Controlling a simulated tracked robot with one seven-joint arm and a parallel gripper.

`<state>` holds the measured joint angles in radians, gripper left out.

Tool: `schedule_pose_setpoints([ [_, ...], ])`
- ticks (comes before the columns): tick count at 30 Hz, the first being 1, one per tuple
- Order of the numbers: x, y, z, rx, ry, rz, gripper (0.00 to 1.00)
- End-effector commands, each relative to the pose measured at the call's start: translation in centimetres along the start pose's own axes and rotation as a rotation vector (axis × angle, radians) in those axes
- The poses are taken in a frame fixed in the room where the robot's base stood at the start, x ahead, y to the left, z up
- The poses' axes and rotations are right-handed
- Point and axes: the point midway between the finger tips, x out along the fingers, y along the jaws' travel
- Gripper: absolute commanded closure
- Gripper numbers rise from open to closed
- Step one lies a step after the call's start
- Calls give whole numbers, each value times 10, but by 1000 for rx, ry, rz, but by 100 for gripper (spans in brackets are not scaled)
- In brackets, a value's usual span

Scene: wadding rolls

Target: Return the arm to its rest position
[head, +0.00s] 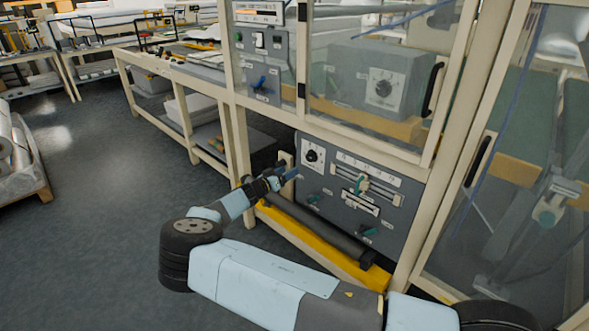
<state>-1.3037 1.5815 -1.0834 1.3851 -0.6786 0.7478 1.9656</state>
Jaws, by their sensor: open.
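My arm, light blue and dark grey, reaches from the bottom right of the head view to the left and bends back at a dark round joint. My gripper (289,176) is at its end, in front of the left side of a grey control panel (345,190) low on the machine. The jaws are open and look empty. They are small here, and I cannot tell whether they touch the panel or the pale piece beside it.
A dark roller (318,229) and a yellow beam (293,231) lie just below my gripper. Glazed cabinet doors (385,70) stand above and right. Workbenches (180,75) run back left. Wrapped rolls (18,160) rest on a pallet at far left. Grey floor (95,220) is clear.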

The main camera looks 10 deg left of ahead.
Motion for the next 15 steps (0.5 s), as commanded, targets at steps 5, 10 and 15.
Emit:
schedule_pose_setpoints([
  [5,-13,0,0,0,0,1,32],
  [10,-16,0,1,0,0,1,32],
  [15,-16,0,0,0,0,1,32],
])
